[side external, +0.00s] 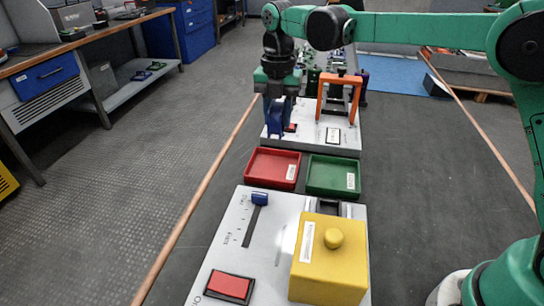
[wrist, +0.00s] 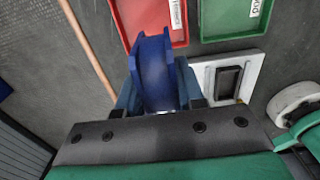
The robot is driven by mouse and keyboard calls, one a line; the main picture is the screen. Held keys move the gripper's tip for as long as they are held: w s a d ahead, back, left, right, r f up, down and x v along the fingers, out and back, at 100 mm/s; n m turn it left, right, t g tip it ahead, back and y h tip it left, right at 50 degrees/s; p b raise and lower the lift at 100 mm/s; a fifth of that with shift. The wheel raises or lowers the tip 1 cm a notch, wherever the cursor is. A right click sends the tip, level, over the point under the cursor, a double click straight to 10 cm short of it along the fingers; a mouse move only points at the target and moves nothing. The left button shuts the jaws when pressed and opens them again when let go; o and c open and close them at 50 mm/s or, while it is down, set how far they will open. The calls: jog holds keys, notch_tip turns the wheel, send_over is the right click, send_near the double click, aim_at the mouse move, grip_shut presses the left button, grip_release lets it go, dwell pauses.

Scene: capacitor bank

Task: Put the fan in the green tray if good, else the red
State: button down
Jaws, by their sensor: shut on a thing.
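My gripper (side external: 276,108) is shut on a blue round fan (wrist: 155,75), held on edge between the fingers. The fan also shows below my gripper in the side view (side external: 275,123). It hangs in the air, and its face is turned mostly away. The red tray (side external: 262,179) and the green tray (side external: 318,188) stand side by side, red on the left, each with a white label. Both look empty. In the wrist view, the red tray (wrist: 182,36) lies just past the fan, and the green tray (wrist: 225,33) is to its right.
A near white panel (side external: 225,248) carries a blue slider (side external: 260,198), a red button (side external: 229,286) and a yellow box with a knob (side external: 333,262). A far panel (side external: 348,139) bears an orange frame (side external: 338,92). Bare dark bench (side external: 410,170) lies right of the trays.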

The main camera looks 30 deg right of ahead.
aim_at(274, 170)
jog(key=f, duration=0.1)
jog(key=w+f, duration=0.2)
jog(key=shift+d+f, duration=0.25)
jog(key=shift+f, duration=0.1)
notch_tip(274, 170, down, 8)
jog(key=shift+r, duration=0.2)
jog(key=shift+f, duration=0.15)
jog(key=c, duration=0.5)
grip_release()
jog(key=shift+c, duration=0.2)
